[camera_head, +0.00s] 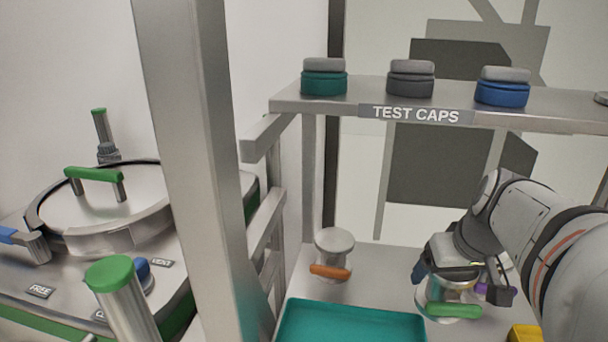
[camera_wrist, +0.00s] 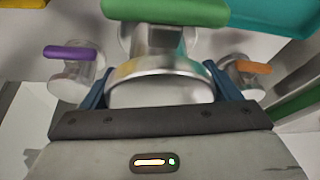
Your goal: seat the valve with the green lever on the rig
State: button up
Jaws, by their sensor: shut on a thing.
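The valve with the green lever (camera_head: 453,310) is at the lower right of the head view, with a round metal body. My gripper (camera_head: 457,279) is shut on that body from behind; its blue fingers sit on either side. In the wrist view the green lever (camera_wrist: 165,11) is at the top, beyond my gripper (camera_wrist: 158,82). I cannot tell whether the valve touches the shelf below. A steel apparatus (camera_head: 110,240) with a lid, green handle and labels FREE and VENT stands at left; I cannot tell if it is the rig.
An orange-lever valve (camera_head: 333,255) stands left of my gripper, and a purple-lever valve (camera_wrist: 75,72) is close beside it. A teal tray (camera_head: 350,322) and yellow object (camera_head: 525,333) are in front. A steel post (camera_head: 195,150) and TEST CAPS shelf (camera_head: 290,102) bound the space.

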jog(key=shift+r+p, duration=1.95)
jog(key=shift+r, duration=1.05)
jog(key=shift+s, duration=0.1)
